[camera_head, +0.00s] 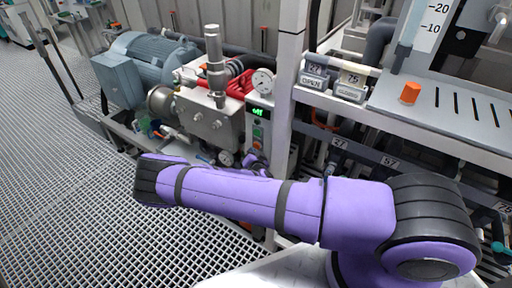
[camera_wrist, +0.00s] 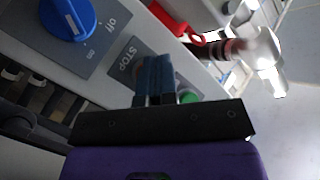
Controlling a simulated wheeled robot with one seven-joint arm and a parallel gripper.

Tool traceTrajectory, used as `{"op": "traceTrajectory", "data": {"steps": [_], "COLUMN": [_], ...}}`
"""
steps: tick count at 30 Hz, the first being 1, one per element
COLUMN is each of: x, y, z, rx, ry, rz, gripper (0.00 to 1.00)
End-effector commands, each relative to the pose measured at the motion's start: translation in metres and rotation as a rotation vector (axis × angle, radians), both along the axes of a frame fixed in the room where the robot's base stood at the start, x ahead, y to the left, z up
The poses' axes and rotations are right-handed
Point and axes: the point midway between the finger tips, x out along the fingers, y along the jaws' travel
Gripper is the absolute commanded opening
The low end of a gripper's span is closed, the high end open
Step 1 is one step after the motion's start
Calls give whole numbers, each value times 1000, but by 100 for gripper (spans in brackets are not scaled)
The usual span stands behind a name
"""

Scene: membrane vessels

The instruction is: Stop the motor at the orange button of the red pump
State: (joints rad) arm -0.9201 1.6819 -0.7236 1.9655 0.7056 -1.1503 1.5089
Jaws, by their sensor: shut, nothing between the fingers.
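The red pump (camera_head: 232,84) stands behind a steel block, beside its grey-blue motor (camera_head: 155,62). Its narrow control box (camera_head: 281,138) has a small display (camera_head: 258,112) that reads "off" in green. In the wrist view, my gripper (camera_wrist: 154,66) is shut and empty, with its blue fingertips at the panel just right of the STOP label (camera_wrist: 127,58). The fingers cover most of the orange button's place; only a dim brownish patch shows beside them. I cannot tell whether they touch it. A green button (camera_wrist: 189,96) shows to their right. My arm hides most of the gripper in the head view.
A blue off/on knob (camera_wrist: 67,18) sits on the same panel. An orange cap (camera_head: 410,92) is on the right-hand panel. Grating floor (camera_head: 60,190) at left is clear.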

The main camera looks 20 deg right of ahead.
Motion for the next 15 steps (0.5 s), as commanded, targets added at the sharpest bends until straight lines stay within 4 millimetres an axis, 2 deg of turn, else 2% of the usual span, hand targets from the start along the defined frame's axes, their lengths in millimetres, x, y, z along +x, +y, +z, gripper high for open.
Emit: {"op": "traceTrajectory", "data": {"steps": [15], "x": [-4], "y": [6], "z": [0], "rx": [0], "ry": [0], "rz": [2], "gripper": [0]}}
